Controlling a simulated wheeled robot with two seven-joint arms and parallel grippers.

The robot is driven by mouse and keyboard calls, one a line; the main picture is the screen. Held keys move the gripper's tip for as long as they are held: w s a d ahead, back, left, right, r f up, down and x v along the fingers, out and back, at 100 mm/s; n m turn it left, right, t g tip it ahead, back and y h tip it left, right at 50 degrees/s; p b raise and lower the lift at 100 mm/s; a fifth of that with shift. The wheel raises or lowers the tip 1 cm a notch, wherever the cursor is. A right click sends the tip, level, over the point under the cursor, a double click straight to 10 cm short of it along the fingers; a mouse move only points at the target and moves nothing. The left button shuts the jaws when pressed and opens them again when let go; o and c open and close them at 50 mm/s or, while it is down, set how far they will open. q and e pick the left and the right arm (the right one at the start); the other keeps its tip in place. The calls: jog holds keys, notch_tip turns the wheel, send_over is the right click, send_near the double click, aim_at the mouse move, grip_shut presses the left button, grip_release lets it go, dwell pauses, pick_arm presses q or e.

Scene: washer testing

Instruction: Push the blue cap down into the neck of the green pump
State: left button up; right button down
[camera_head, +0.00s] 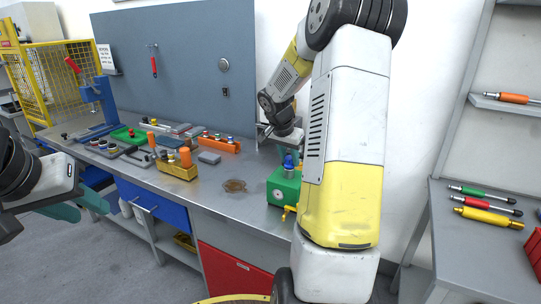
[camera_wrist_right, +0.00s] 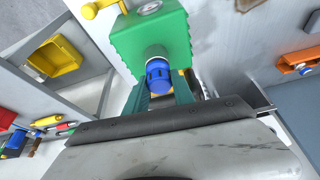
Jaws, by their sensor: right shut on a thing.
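The green pump (camera_head: 283,190) stands on the workbench near its right end, with a yellow fitting low on its front. In the right wrist view the green pump (camera_wrist_right: 150,38) shows a pale neck facing my gripper. The blue cap (camera_head: 289,163) is at the top of the pump. In the right wrist view the blue cap (camera_wrist_right: 158,76) is in line with the neck and seems to meet it; how deep it sits is unclear. My right gripper (camera_wrist_right: 160,92) is shut on the cap from above. My left gripper (camera_head: 76,206) is open and empty, left of the bench front.
A yellow bin (camera_head: 178,172) with orange-handled tools, an orange rack (camera_head: 220,143) and a green tray (camera_head: 128,135) stand on the bench. A brown round patch (camera_head: 235,186) lies left of the pump. A side table (camera_head: 460,245) with tools is at right.

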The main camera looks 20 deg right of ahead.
jog(key=c, duration=1)
grip_release()
jog(key=v, duration=0.8)
jog(key=s+a+r+n+t+y, duration=0.1)
jog(key=s+a+r+n+y, duration=0.2)
jog(key=s+a, duration=0.6)
jog(key=s+a+r+n+t+y, duration=0.2)
jog(key=s+a+n, duration=0.6)
jog(key=s, duration=0.7)
jog(key=shift+a+r+n+t+y, duration=0.35)
jog(key=shift+a+r, duration=0.55)
jog(key=shift+a, duration=0.3)
